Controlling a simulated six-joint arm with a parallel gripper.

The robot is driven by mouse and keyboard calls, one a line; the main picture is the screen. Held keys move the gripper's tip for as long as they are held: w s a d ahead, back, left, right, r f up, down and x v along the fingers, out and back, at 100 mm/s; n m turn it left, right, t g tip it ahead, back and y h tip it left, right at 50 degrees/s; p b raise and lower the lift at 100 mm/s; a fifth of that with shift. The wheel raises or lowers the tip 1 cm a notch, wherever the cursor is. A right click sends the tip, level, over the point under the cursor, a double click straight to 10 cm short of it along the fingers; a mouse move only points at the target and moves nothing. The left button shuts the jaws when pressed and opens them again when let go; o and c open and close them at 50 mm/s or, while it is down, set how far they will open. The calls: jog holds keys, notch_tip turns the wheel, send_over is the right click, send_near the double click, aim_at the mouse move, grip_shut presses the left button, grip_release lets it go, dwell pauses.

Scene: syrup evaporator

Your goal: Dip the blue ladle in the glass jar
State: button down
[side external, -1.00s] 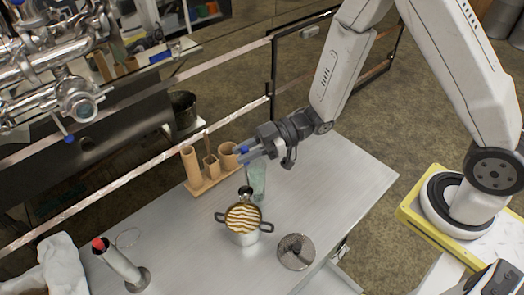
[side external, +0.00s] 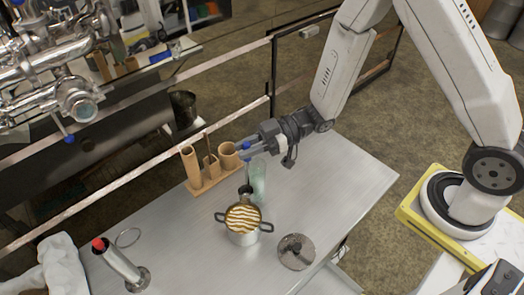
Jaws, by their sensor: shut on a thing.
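My gripper (side external: 243,151) is shut on the blue ladle, whose blue handle end (side external: 246,142) shows at the fingers. The gripper is above the table, over the upper left side of the glass jar. The glass jar (side external: 258,182) is a tall, pale green, see-through vessel standing upright behind the pot. A small dark cup (side external: 245,190) shows just left of the jar, above the pot's rim. I cannot tell whether it is the ladle's bowl, or whether any of the ladle is inside the jar.
A two-handled pot (side external: 243,236) with striped brown and white contents stands in front of the jar. A round metal lid (side external: 296,252) lies to its right. A wooden holder (side external: 207,184) with cups stands behind left. A red-topped metal cylinder (side external: 122,265) is front left. The table's right side is clear.

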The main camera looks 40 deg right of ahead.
dwell(0.3)
jog(key=w+d+r, duration=0.5)
jog(key=d+r, duration=0.1)
jog(key=d, duration=0.1)
jog(key=shift+w+d+r, duration=0.25)
jog(key=shift+w+d, duration=0.05)
jog(key=shift+f, duration=0.2)
notch_tip(320, 180, down, 14)
dwell(2.5)
jog(key=shift+f, duration=0.1)
